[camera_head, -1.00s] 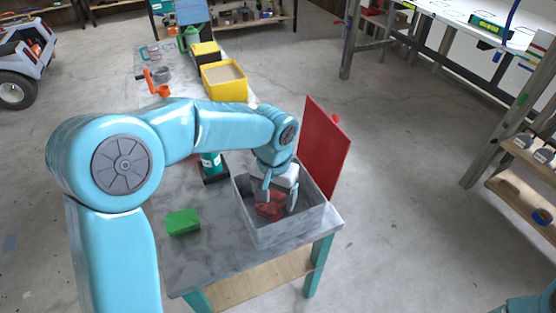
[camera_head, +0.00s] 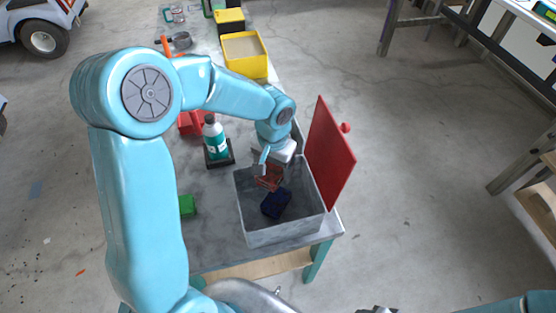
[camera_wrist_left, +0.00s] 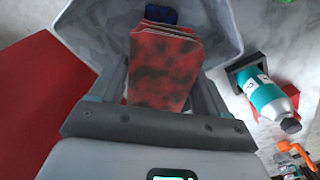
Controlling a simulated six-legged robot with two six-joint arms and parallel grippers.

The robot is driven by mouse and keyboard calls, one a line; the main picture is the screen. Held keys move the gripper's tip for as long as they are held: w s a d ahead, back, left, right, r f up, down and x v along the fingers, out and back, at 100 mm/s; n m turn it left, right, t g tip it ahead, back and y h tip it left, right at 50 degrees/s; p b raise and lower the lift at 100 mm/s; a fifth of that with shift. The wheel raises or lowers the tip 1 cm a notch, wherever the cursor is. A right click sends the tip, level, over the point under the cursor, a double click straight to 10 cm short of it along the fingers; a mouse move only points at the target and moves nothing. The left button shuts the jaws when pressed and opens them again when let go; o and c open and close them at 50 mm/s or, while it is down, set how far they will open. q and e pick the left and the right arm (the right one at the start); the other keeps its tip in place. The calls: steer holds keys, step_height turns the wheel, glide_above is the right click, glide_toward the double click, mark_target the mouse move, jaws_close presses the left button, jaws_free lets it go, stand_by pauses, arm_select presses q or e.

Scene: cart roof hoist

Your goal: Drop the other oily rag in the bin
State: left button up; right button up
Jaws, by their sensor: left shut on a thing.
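My left gripper (camera_head: 268,170) is shut on a red rag with dark stains (camera_head: 268,180). The rag also fills the middle of the left wrist view (camera_wrist_left: 163,70), between the two fingers. The gripper and rag are over the back left part of the open grey bin (camera_head: 252,224); how far above its floor is hard to tell. A dark blue rag (camera_head: 276,203) lies in the bin, and part of it shows beyond the red rag in the wrist view (camera_wrist_left: 161,15). Only a small edge that may be my right gripper (camera_head: 376,310) shows at the bottom.
The bin's red lid (camera_head: 330,155) stands open on its right side. A teal and white bottle (camera_head: 215,138) stands in a dark holder left of the bin. A green block (camera_head: 187,205), a red object (camera_head: 190,123) and a yellow box (camera_head: 245,55) are also on the table.

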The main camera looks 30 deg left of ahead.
mark_target(273, 168)
arm_select(q)
step_height(273, 168, down, 6)
steer(key=b, duration=0.3)
steer(key=shift+s+d+b, duration=0.1)
steer(key=shift+b, duration=0.25)
steer(key=shift+r, duration=0.1)
steer(key=o, duration=1)
step_height(273, 168, up, 16)
steer(key=shift+r+b, duration=0.15)
steer(key=shift+b, duration=0.15)
steer(key=shift+s, duration=0.15)
